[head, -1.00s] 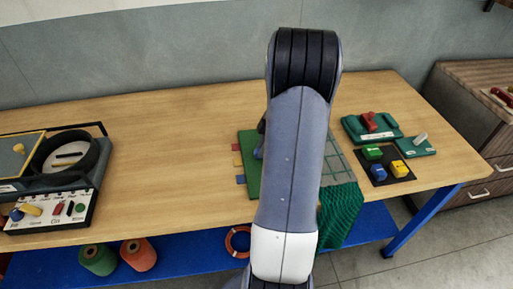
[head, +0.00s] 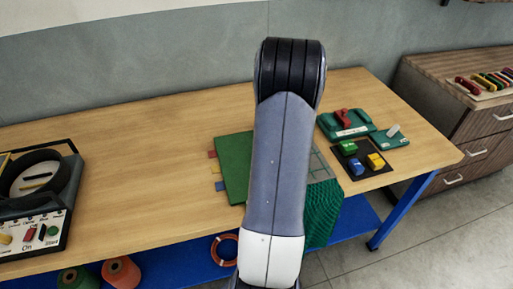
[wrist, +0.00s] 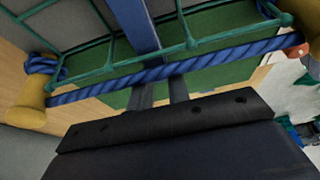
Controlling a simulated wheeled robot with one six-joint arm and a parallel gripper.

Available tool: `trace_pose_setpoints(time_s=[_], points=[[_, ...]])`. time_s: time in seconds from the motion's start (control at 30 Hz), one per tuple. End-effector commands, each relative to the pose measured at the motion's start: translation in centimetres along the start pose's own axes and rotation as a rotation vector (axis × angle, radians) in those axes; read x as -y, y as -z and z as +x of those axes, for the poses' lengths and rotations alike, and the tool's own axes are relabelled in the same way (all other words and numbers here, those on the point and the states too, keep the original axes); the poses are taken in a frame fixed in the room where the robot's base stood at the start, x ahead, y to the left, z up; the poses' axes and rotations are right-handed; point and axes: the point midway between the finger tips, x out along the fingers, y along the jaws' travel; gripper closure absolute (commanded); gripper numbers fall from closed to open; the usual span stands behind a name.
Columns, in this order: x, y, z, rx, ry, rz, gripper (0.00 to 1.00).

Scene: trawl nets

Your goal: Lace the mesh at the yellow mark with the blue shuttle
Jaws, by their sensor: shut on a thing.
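In the wrist view my gripper (wrist: 160,95) is shut on the blue shuttle (wrist: 138,28), a long flat blue bar reaching up and away from the fingers. A twisted blue rope (wrist: 210,65) crosses the picture by the shuttle and fingers. Green mesh (wrist: 190,42) cords lie around the shuttle; I cannot tell if it passes through a cell. In the head view the mesh (head: 322,168) lies at the green board (head: 233,160). A yellow mark (head: 216,169) sits at its left edge, between red and blue ones. My arm hides the gripper and board middle there.
Yellow posts (wrist: 28,98) hold the rope ends. Right of the mesh are a black pad with coloured blocks (head: 375,160) and a teal stand (head: 345,125). A control box (head: 40,215) stands at the far left. The table (head: 130,165) between is clear.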

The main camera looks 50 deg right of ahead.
Motion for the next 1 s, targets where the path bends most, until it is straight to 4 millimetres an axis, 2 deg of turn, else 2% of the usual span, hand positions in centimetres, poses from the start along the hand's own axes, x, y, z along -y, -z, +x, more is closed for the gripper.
trace_pose_setpoints(time_s=[0.33,0.37,0.67,0.87,1.0], points=[[0.01,-0.18,-0.08,0.000,0.000,0.000,1.00],[0.00,-0.17,-0.08,0.000,0.000,0.000,0.81],[0.00,-0.16,-0.08,0.000,0.000,0.001,0.57],[0.00,-0.16,-0.09,0.000,0.000,0.001,0.57],[-0.05,-0.20,-0.93,0.000,-0.003,0.000,0.57]])
